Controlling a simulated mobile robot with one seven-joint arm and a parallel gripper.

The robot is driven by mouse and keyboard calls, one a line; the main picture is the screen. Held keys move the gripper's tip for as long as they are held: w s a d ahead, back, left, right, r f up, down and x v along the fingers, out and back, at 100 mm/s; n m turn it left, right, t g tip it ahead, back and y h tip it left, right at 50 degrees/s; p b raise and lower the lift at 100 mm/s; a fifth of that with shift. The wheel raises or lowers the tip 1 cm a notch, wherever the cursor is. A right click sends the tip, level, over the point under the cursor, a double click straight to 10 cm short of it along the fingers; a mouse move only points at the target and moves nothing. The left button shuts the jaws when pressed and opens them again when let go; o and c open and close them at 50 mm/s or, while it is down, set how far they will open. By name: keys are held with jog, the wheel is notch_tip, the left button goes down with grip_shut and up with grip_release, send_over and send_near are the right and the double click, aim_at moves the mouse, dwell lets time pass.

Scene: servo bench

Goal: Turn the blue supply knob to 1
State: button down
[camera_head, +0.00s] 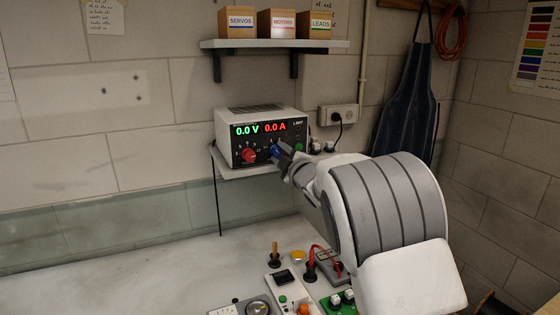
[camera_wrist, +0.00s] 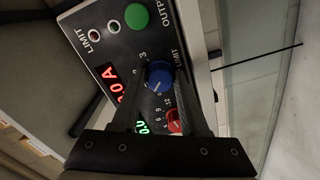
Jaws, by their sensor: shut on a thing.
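The power supply (camera_head: 222,138) stands on a small wall shelf, its display reading 0.0 V and 0.0 A. Its blue knob (camera_head: 276,151) is right of the red knob (camera_head: 249,156). My gripper (camera_head: 284,153) is at the blue knob, its fingers shut on it and partly hiding it. In the wrist view the supply appears turned on its side. The blue knob (camera_wrist: 158,77) sits between my two fingers there, with a 3 on the scale beside it. I cannot clearly tell which number its pointer faces. The red knob (camera_wrist: 174,120) is just beyond one finger.
A green button (camera_wrist: 137,16) is on the panel near the blue knob. A wall shelf (camera_head: 270,44) with labelled boxes is above the supply. The bench (camera_head: 120,270) below has its left part clear and several devices near the front.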

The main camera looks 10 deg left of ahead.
jog(key=shift+m+b, duration=0.65)
jog(key=shift+m, duration=1.25)
jog(key=c, duration=0.7)
grip_release()
jog(key=b+v, duration=0.3)
jog(key=v, duration=1.4)
jog(key=shift+s+d, duration=0.15)
